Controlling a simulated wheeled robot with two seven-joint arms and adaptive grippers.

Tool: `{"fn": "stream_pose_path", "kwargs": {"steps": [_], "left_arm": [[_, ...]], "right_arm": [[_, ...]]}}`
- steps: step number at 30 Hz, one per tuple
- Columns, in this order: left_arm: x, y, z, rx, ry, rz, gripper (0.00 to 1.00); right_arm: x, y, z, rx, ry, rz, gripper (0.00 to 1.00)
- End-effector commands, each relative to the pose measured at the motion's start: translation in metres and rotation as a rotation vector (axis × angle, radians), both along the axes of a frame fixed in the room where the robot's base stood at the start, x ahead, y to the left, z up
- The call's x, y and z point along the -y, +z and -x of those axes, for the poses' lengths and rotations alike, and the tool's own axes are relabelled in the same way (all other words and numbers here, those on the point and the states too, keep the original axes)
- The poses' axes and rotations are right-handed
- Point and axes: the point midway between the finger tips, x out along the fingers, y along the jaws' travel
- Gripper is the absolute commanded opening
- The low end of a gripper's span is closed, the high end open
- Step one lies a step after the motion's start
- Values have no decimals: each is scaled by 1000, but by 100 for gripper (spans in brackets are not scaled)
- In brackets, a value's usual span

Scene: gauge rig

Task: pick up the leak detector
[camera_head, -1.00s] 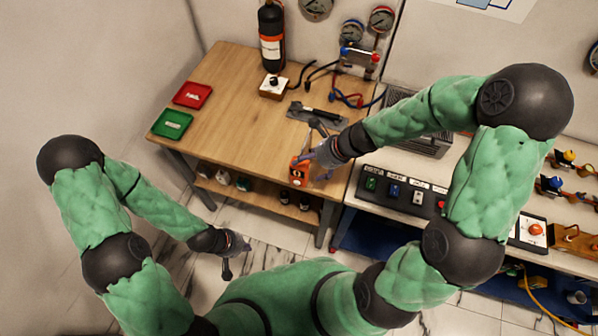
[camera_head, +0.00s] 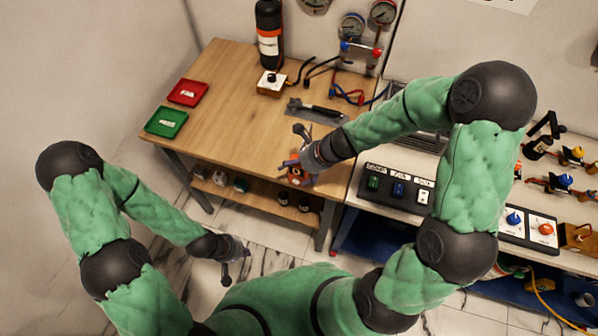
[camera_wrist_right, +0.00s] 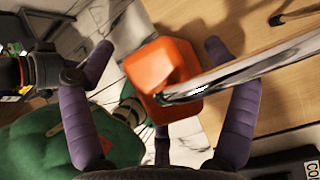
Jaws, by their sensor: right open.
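The leak detector looks to be the orange box-shaped device (camera_head: 296,180) at the front edge of the wooden bench, mostly covered by my right gripper in the head view. In the right wrist view its orange body (camera_wrist_right: 165,62) sits between the spread purple fingers, with a shiny silver probe crossing in front of it. My right gripper (camera_head: 297,150) is open around the device; I cannot tell whether the fingers touch it. It also shows in the right wrist view (camera_wrist_right: 165,60). My left gripper (camera_head: 236,262) hangs low in front of the bench, away from the device; its jaw state is unclear.
On the wooden bench (camera_head: 225,110) are a red tray (camera_head: 188,92), a green tray (camera_head: 166,122), a black cylinder (camera_head: 269,35), a tool on a dark mat (camera_head: 315,111) and red and blue hoses. A switch panel (camera_head: 398,188) stands to the right. The bench's middle is clear.

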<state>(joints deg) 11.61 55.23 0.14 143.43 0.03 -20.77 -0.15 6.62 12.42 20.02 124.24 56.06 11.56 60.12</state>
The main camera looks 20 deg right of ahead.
Motion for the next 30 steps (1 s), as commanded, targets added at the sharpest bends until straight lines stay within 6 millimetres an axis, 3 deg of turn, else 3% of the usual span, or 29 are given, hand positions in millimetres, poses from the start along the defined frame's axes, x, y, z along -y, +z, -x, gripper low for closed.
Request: {"fn": "stream_pose_path", "kwargs": {"steps": [2,10,22,30], "left_arm": [[0,0,0,0,0,0,0],[0,0,0,0,0,0,0],[0,4,0,0,0,0,0],[0,23,0,0,0,0,0]], "right_arm": [[0,0,0,0,0,0,84],[0,0,0,0,0,0,10],[0,5,0,0,0,0,10],[0,28,0,2,1,0,10]]}}
